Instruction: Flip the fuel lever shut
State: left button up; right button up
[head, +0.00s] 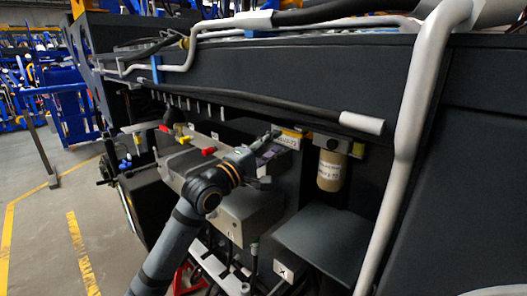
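My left gripper (268,158) reaches in from the lower left, in front of the grey box under the chassis beam. Its two dark fingers look spread apart, one upper and one lower, with a purple-grey part showing between or behind them. I cannot tell whether it touches anything. A tan fuel filter (330,171) hangs right of the gripper under a dark head. A small yellow piece (358,149) sits beside that head; I cannot tell if it is the fuel lever. Red knobs (208,151) and a yellow one (184,140) sit left of the gripper. My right gripper is not in view.
A grey pipe (412,130) runs down right of the filter. A dark hose with a grey end (361,122) passes above. A grey box (249,214) and a dark step plate (327,244) lie below. Open floor (42,240) is at left.

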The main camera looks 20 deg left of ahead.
pick_arm(q)
jog(key=shift+v, duration=2.4)
